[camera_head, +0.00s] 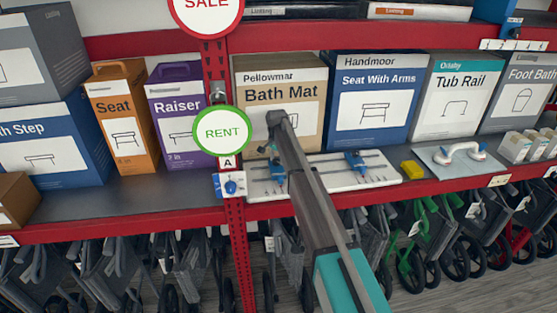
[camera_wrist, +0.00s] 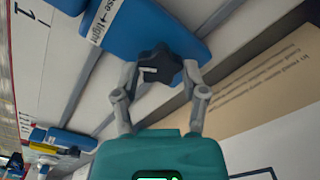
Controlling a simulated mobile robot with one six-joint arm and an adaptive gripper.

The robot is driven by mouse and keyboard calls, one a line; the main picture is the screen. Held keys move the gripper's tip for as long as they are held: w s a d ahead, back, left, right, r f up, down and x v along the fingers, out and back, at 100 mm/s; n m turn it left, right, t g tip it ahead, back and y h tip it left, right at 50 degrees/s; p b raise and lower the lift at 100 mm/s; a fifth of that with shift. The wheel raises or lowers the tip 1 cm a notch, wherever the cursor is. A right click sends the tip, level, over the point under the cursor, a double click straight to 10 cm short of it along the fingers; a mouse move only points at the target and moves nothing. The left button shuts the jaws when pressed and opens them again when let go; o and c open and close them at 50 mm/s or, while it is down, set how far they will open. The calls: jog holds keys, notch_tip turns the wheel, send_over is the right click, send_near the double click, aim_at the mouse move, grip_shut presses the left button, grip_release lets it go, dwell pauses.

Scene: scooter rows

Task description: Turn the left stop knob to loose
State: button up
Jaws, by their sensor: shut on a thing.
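The white board (camera_head: 325,179) lies on the shelf and carries two blue stops. The left stop (camera_head: 278,176) is partly hidden behind my arm in the head view; the right stop (camera_head: 355,161) stands clear. In the wrist view my gripper (camera_wrist: 160,74) has its two fingers on either side of the left stop's dark, lobed knob (camera_wrist: 161,64), shut on it. The knob has a white pointer mark aimed toward the picture's left. It sits on the blue stop body (camera_wrist: 165,28), beside a partly cut-off label (camera_wrist: 103,18) reading "...ose" and "tight" with an arrow.
The Bath Mat box (camera_head: 305,80) stands close behind the board; its cardboard face also fills the wrist view's right side (camera_wrist: 265,100). A yellow block (camera_head: 411,169) and a white-handled plate (camera_head: 455,160) lie to the right. A red post (camera_head: 236,235) stands just left.

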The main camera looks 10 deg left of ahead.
jog(key=n, duration=0.5)
jog(key=shift+w+a, duration=0.1)
jog(key=n, duration=0.6)
jog(key=shift+n, duration=0.3)
jog(key=n, duration=1.1)
jog(key=shift+n, duration=0.3)
jog(key=shift+w, duration=0.1)
jog(key=o, duration=1.1)
jog(key=shift+o, duration=0.2)
